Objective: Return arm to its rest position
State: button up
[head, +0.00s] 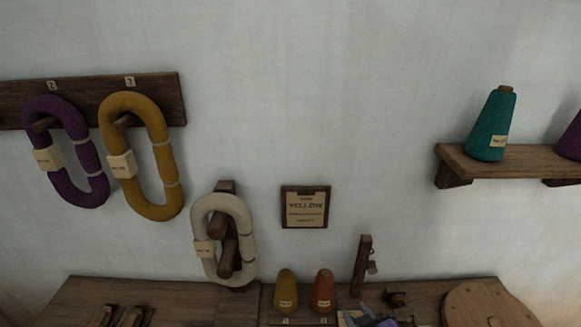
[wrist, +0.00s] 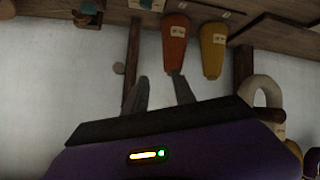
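My gripper (wrist: 160,84) shows in the wrist view with its two grey fingers spread apart and only wall between them. That view is upside down. The right fingertip overlaps the tip of the orange cone (wrist: 175,42) in the picture; I cannot tell whether they touch. The yellow cone (wrist: 213,50) is beside it. In the head view a small blue-grey and purple part of my gripper (head: 368,316) shows at the bottom edge, right of the upright orange cone (head: 323,291) and yellow cone (head: 286,291). The rest of my arm is out of sight.
Purple (head: 67,185) and yellow (head: 149,205) skeins hang from a wall rack; a cream skein (head: 240,215) hangs lower. A "YELLOW" card (head: 305,207) is on the wall. A teal cone (head: 492,125) stands on the right shelf (head: 530,163). A post (head: 361,265) and round wooden lid (head: 485,303) are near my gripper.

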jog(key=s+d+r+m+t, duration=0.1)
jog(key=s+r, duration=0.4)
jog(key=s, duration=0.8)
jog(key=s+d+r+m+t, duration=0.1)
jog(key=s+r, duration=0.4)
jog(key=s, duration=0.9)
jog(key=s+d+r+m+t+h, duration=0.1)
jog(key=s+r, duration=0.4)
jog(key=s, duration=0.9)
jog(key=shift+d+m+b, duration=0.3)
jog(key=shift+m+b, duration=0.1)
jog(key=shift+m, duration=0.5)
